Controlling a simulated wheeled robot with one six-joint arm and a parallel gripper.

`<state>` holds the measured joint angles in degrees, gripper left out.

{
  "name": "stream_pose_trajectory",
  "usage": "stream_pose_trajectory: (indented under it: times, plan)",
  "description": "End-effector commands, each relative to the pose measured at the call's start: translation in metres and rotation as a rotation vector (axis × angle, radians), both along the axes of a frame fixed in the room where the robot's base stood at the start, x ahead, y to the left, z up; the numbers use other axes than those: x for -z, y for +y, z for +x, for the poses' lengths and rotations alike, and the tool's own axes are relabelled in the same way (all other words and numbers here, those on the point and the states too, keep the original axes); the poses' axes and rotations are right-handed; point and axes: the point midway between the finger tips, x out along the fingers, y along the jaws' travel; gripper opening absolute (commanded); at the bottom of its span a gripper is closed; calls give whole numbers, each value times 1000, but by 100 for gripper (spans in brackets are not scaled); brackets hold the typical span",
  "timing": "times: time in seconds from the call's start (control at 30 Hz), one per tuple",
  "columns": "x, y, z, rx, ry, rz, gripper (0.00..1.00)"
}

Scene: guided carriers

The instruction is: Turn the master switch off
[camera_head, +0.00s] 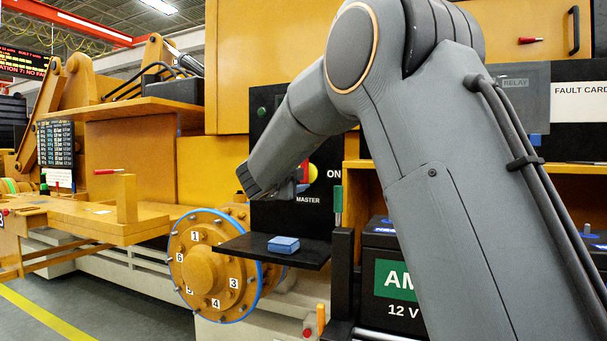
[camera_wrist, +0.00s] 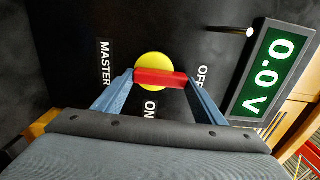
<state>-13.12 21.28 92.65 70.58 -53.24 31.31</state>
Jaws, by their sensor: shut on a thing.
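The master switch is a yellow disc (camera_wrist: 152,60) with a red handle (camera_wrist: 165,78) across it, on a black panel. In the wrist view the handle lies level, its longer end toward the OFF label (camera_wrist: 201,77). The ON label (camera_wrist: 150,109) is below the disc and the MASTER label (camera_wrist: 105,64) is to its left. My gripper (camera_wrist: 161,79) is shut on the red handle, one blue finger at each end. In the head view my wrist covers most of the switch; a bit of yellow disc (camera_head: 312,173) shows beside ON.
A green display (camera_wrist: 270,72) reads 0.0 V, with a light-tipped pin (camera_wrist: 249,33) beside it. Below the panel in the head view, a black shelf (camera_head: 240,247) holds a blue block (camera_head: 283,244). A numbered orange flange (camera_head: 205,270) stands left of it, a battery (camera_head: 380,235) right.

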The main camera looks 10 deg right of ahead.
Motion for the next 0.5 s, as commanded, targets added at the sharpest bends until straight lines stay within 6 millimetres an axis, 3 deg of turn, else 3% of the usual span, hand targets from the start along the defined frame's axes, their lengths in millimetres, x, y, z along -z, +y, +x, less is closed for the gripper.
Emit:
stream_pose_trajectory:
  times: [0.17,0.2,0.3,0.5]
  plan:
    - [1,0,0,1,1,4,42]
    - [1,0,0,1,1,3,68]
    - [1,0,0,1,1,3,83]
    - [1,-1,0,1,0,1,83]
